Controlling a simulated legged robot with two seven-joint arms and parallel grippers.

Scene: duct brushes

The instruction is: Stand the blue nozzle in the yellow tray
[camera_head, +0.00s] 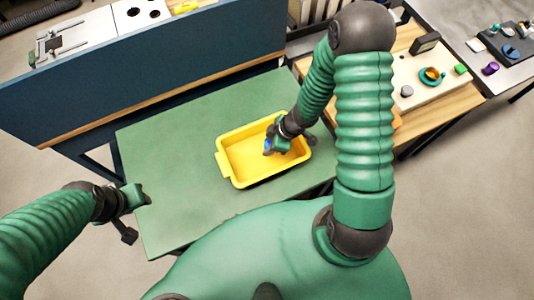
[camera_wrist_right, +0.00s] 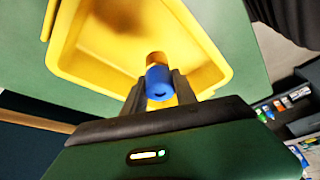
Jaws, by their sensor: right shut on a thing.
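The yellow tray (camera_head: 237,163) lies on the green table, and its floor and walls fill the upper part of the right wrist view (camera_wrist_right: 205,45). My right gripper (camera_head: 274,147) is over the tray and shut on the blue nozzle (camera_head: 267,146). In the right wrist view the nozzle (camera_wrist_right: 158,84) sits between the two dark fingers, with an orange-brown end pointing toward the tray. I cannot tell whether that end touches the tray floor. My left gripper (camera_head: 143,194) is over the table's left edge, away from the tray; its fingers are too small to read.
The green table top (camera_head: 180,130) is bare around the tray. A dark blue panel (camera_head: 150,75) rises behind it. At the right, a wooden bench (camera_head: 455,88) holds a pale board with small coloured parts. Another table (camera_head: 515,60) stands at the far right.

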